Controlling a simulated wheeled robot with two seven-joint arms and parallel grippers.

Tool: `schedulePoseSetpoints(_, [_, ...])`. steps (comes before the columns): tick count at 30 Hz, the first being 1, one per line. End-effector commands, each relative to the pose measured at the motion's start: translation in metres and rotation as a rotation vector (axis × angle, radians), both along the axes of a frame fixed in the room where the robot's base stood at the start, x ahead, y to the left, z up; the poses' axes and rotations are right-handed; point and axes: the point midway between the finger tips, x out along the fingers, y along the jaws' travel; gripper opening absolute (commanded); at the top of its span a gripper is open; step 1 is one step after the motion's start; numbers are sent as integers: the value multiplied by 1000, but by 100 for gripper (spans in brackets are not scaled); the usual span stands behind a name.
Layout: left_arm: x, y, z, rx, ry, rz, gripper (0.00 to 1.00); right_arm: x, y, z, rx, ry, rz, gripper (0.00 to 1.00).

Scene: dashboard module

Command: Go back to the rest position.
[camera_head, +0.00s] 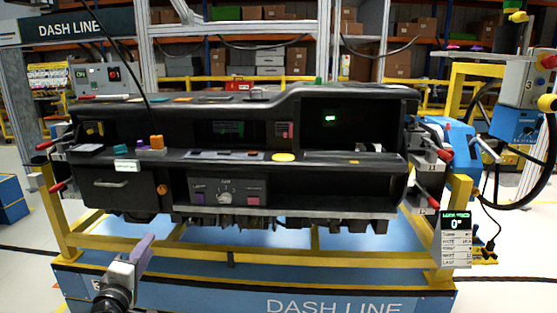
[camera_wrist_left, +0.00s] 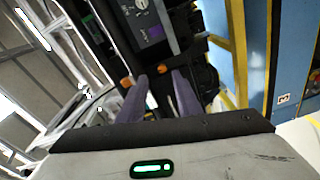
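My left gripper (camera_head: 141,250), with grey-purple fingers, is in the lower left of the head view, in front of the blue stand and below the dashboard's left part. In the left wrist view the two fingers (camera_wrist_left: 161,88) stand apart with a gap between them, and I see nothing held. The black dashboard module (camera_head: 240,165) is mounted across the stand, behind the gripper and apart from it. It also shows in the wrist view, with its knob panel (camera_wrist_left: 148,22) ahead of the fingers. My right gripper is in neither view.
The yellow frame bar (camera_head: 280,257) and blue stand (camera_head: 200,288) run below the dashboard. Red-handled clamps (camera_head: 425,195) hold its ends. A black cable (camera_head: 130,60) hangs in front at the upper left.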

Motion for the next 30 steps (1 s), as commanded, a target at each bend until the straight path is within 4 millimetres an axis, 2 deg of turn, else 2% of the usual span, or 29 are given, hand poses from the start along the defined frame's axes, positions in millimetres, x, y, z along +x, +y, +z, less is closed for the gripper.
schedulePoseSetpoints(1, [-2, 21, 4, 42, 0, 15, 31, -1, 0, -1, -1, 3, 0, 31])
schedulePoseSetpoints(8, [-12, 110, 34, 232, 0, 81, 31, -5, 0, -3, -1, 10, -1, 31])
schedulePoseSetpoints(15, [-29, 194, 83, 430, 0, 150, 31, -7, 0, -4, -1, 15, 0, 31])
schedulePoseSetpoints(18, [-41, 166, 37, 530, 77, 89, 31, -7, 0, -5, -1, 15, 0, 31])
schedulePoseSetpoints(23, [-68, 134, -20, 714, 181, -6, 31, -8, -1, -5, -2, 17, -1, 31])
schedulePoseSetpoints(26, [-93, 109, -63, 844, 252, -87, 31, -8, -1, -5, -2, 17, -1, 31])
schedulePoseSetpoints(29, [-130, 81, -111, 994, 327, -197, 31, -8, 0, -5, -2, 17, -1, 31])
schedulePoseSetpoints(30, [-148, 68, -131, 1059, 356, -248, 31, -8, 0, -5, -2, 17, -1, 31])
